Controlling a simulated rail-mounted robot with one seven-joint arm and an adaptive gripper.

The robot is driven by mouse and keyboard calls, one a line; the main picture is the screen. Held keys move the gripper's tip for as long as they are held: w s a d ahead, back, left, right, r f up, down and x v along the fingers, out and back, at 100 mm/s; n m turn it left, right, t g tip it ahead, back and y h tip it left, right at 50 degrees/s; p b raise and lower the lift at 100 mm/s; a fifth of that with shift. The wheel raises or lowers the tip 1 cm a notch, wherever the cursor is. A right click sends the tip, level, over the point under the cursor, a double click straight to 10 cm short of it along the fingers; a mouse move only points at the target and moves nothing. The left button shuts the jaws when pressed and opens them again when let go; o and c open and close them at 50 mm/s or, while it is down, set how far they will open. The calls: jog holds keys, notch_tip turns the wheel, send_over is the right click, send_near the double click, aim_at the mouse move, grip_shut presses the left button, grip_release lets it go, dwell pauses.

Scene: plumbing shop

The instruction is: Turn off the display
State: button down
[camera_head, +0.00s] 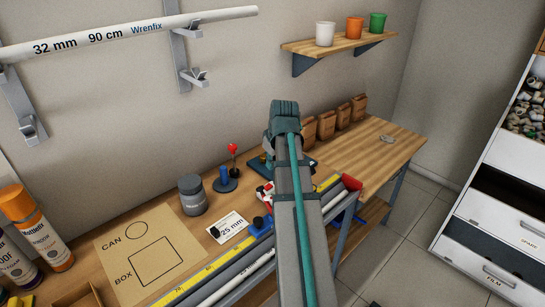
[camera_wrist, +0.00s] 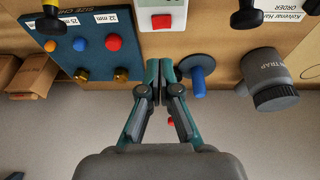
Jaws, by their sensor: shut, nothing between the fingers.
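No lit display screen is clear in either view. A white box with a red square button (camera_wrist: 162,15) lies on the bench top in the wrist view. A red and white object (camera_head: 264,193), perhaps the same box, shows beside my arm in the head view, partly hidden. My gripper (camera_wrist: 161,64) is shut and empty. In the wrist view its fingertips appear just below the box, beside a blue peg on a round base (camera_wrist: 197,76). I cannot tell its height above the bench. In the head view my arm hides the fingertips.
A grey jar (camera_head: 192,195) stands left of the blue peg (camera_head: 224,178). A red-topped stand (camera_head: 232,149) is behind the peg. A blue board with coloured knobs (camera_wrist: 84,40) is beside the gripper. Pipes (camera_head: 215,283) lie along the bench front. The bench's right end (camera_head: 385,160) is mostly clear.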

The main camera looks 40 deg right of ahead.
jog(key=p, duration=0.2)
send_over(268, 184)
jog(key=s, duration=0.1)
jog(key=f, duration=0.7)
jog(key=shift+s+a, duration=0.1)
jog(key=shift+a, duration=0.1)
jog(key=shift+d+f, duration=0.15)
jog(key=shift+f, duration=1)
